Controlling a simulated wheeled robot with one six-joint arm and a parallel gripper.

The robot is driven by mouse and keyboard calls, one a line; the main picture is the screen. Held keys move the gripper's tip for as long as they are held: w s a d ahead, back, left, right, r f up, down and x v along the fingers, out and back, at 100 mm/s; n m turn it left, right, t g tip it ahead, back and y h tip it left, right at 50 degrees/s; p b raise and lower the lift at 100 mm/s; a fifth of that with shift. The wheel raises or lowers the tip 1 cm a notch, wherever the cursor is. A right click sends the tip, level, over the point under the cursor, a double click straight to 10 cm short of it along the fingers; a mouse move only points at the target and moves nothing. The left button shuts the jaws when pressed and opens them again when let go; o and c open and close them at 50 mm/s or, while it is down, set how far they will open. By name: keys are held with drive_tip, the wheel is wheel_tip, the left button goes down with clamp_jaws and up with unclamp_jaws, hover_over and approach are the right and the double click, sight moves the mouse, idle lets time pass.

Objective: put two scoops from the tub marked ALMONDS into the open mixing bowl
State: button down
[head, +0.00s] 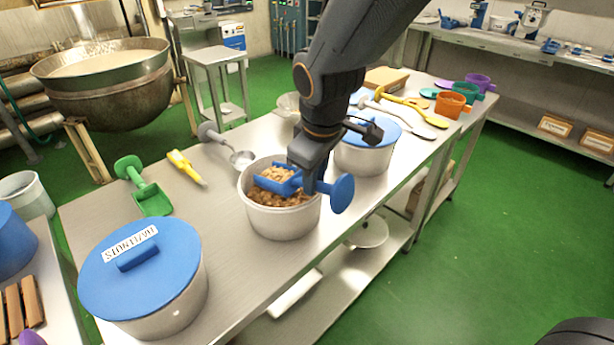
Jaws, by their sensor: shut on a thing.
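An open white tub (283,222) of brown nuts stands mid-table; I see no label on it. My gripper (311,187) points down at the tub's right rim and is shut on a blue scoop (277,187). The scoop is heaped with pale brown pieces and sits at the tub's mouth, over the nuts. Its round blue end (342,194) sticks out to the right. A pale bowl (288,106) stands behind, partly hidden by my arm; I cannot tell its contents or whether it is the mixing bowl.
A blue-lidded tub (152,285) with an upside-down label stands front left. Another blue-lidded tub (364,158) stands behind right. A green scoop (147,193), a yellow tool (186,167) and a metal scoop (238,156) lie left. Coloured mugs and spoons crowd the table's far end.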

drive_tip(key=shift+s+d+r+t+y, duration=0.25)
drive_tip(key=shift+d+t+y, duration=0.05)
drive_tip(key=shift+d, duration=0.15)
drive_tip(key=shift+s+d+r+p, duration=0.2)
drive_tip(key=shift+r+p, duration=0.25)
drive_tip(key=shift+r, duration=0.15)
drive_tip(key=shift+s+d+r+t+y, duration=0.15)
drive_tip(key=shift+d+r+y, duration=0.1)
drive_tip(key=shift+r, duration=0.15)
drive_tip(key=shift+s+d+r+t+y, duration=0.15)
drive_tip(key=shift+d+r+y, duration=0.1)
drive_tip(key=shift+r, duration=0.15)
drive_tip(key=shift+y, duration=0.3)
drive_tip(key=shift+s+d+r, duration=0.1)
drive_tip(key=shift+d+r, duration=0.05)
drive_tip(key=shift+r, duration=1.2)
drive_tip(key=shift+s+d+r, duration=0.1)
drive_tip(key=shift+d+r, duration=0.05)
drive_tip(key=shift+r, duration=1.2)
